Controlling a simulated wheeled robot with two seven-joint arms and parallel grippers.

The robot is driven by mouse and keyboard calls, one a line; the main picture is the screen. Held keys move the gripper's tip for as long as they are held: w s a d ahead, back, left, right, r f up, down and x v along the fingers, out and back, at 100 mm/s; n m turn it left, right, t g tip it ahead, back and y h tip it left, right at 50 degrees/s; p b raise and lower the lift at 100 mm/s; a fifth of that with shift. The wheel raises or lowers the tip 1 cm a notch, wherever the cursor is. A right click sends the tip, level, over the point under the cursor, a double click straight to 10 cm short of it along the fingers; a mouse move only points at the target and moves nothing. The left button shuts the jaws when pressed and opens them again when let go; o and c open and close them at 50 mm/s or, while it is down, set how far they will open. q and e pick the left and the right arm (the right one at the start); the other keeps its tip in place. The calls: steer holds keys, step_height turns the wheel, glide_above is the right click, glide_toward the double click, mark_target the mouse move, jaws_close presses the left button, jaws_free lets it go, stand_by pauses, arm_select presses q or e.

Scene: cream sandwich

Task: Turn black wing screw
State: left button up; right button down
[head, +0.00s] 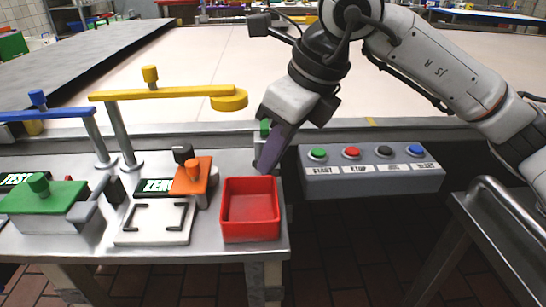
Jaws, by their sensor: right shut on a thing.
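A black knob (183,153), which may be the black wing screw, stands behind the orange clamp piece on the metal table. Its wing shape is too small to tell. Another black part (115,190) sits beside the green block. My right gripper (268,165) points down at the table's right end, behind the red bin and well to the right of the black knob. Its dark fingers look shut, and what they hold is hidden. A small green part (265,127) shows beside its fingers. My left gripper is not in view.
A red bin (250,236) stands at the table's front right edge. An orange-topped fixture (192,177), white plate (155,236), green block (42,196) and yellow arm (165,93) crowd the left. A button box (370,180) lies to the right.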

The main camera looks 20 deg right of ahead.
steer(key=shift+m, duration=0.5)
steer(key=c, duration=1.9)
jaws_free()
steer(key=shift+r, duration=0.1)
steer(key=p+v, duration=0.1)
steer(key=v, duration=0.9)
steer(key=shift+s+a, duration=0.15)
steer(key=shift+s, duration=0.05)
